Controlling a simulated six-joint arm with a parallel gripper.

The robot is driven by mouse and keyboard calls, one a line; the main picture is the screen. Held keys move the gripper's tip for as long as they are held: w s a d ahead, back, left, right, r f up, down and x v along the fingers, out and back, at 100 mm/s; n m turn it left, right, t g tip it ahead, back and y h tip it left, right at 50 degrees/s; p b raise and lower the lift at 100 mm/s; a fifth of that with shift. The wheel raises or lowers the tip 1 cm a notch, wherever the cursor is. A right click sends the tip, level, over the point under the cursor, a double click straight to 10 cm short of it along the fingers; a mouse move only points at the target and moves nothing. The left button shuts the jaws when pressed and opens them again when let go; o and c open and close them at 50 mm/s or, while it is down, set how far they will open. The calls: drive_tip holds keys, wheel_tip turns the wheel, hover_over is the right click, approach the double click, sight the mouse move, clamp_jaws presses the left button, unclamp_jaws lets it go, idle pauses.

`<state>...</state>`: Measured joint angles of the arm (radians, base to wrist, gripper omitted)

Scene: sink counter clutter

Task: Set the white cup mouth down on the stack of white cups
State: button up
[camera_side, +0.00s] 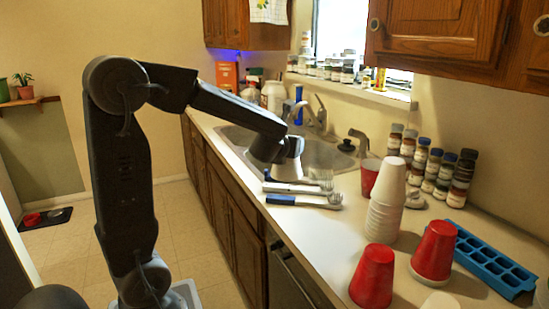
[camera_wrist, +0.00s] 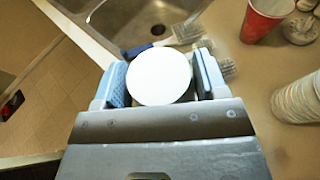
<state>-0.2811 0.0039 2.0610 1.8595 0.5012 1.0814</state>
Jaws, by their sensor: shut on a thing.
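My gripper (camera_side: 284,148) is shut on a white cup (camera_side: 289,168), above the counter's front edge by the sink. In the wrist view, the held cup's round white end (camera_wrist: 160,78) fills the space between the two blue-padded fingers of my gripper (camera_wrist: 163,76). The cup looks mouth down, its wider end low in the side view. The stack of white cups (camera_side: 385,205) stands upright on the counter to the right, apart from my gripper. The stack's ribbed side also shows at the right edge of the wrist view (camera_wrist: 298,98).
Dish brushes (camera_side: 305,200) lie by the sink (camera_side: 235,135). A red cup (camera_side: 370,176) stands behind the stack. Mouth-down red cups (camera_side: 372,277) and (camera_side: 435,250) stand in front and right.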

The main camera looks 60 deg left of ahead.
drive_tip(key=w+d+r, duration=0.3)
drive_tip(key=w+d, duration=0.1)
drive_tip(key=w, duration=0.2)
drive_tip(key=w+d+r, duration=0.4)
drive_tip(key=w, duration=0.2)
wheel_tip(320, 180, up, 4)
drive_tip(key=m+t+h, duration=0.2)
hover_over(395, 161)
drive_tip(key=shift+w+a+f, duration=0.1)
drive_tip(key=shift+w+f, duration=0.05)
drive_tip(key=shift+f, duration=3.6)
drive_tip(key=shift+f, duration=0.95)
drive_tip(key=o, duration=1)
drive_tip(key=shift+c, duration=0.2)
drive_tip(key=shift+r, duration=0.1)
drive_tip(key=v, duration=1.3)
drive_tip(key=shift+s+d+r, duration=0.25)
drive_tip(key=shift+d, duration=0.05)
